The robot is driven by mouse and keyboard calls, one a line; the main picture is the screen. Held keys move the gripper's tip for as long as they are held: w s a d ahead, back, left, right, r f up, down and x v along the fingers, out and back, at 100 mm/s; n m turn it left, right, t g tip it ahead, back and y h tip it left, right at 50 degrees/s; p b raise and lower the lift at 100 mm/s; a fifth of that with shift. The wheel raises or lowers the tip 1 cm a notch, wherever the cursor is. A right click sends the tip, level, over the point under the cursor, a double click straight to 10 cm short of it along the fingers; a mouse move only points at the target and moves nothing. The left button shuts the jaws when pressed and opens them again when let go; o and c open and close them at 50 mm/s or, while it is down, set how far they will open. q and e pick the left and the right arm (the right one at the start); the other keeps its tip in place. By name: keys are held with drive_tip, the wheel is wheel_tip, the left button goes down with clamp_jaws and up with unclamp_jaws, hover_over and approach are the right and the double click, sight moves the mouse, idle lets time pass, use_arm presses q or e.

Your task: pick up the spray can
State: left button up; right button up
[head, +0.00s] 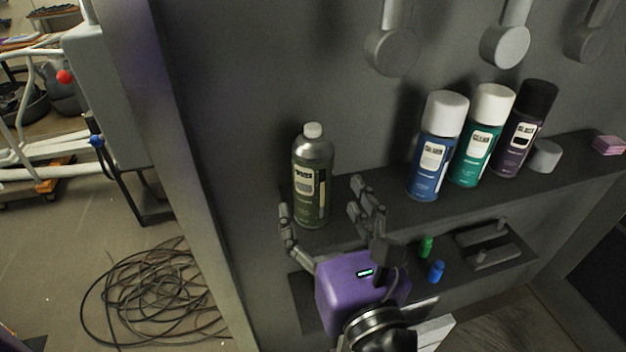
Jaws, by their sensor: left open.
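Several spray cans stand upright on a dark shelf (385,217) in the head view. A green can with a white cap (313,180) is at the left end, apart from the others. A blue can (437,146), a teal can (483,136) and a dark purple can with a black cap (525,130) stand close together to the right. My left gripper (322,205), with a purple body, is open, its fingers pointing at the green can. One finger is left of the can's base and the other is to its right. I cannot tell whether they touch it. My right gripper is not in view.
A grey round piece (545,156) and pink blocks (608,145) lie at the shelf's right end. A lower shelf (512,262) holds small green (426,247) and blue (436,271) items. Grey round-ended pieces (505,46) hang above. Black cable (155,297) lies coiled on the floor, left.

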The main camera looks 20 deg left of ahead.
sight(320, 191)
use_arm(q)
drive_tip(key=shift+w+f, duration=0.15)
drive_tip(key=p+x, duration=0.1)
drive_tip(key=x, duration=0.2)
drive_tip(key=p+x, duration=0.1)
drive_tip(key=x, duration=0.2)
drive_tip(key=shift+w+d, duration=0.1)
drive_tip(key=shift+w, duration=0.3)
drive_tip(key=shift+w+a+f+p, duration=0.2)
drive_tip(key=shift+w+a+p, duration=0.1)
drive_tip(key=shift+w, duration=0.05)
drive_tip(key=c, duration=1.4)
drive_tip(key=shift+r, duration=0.1)
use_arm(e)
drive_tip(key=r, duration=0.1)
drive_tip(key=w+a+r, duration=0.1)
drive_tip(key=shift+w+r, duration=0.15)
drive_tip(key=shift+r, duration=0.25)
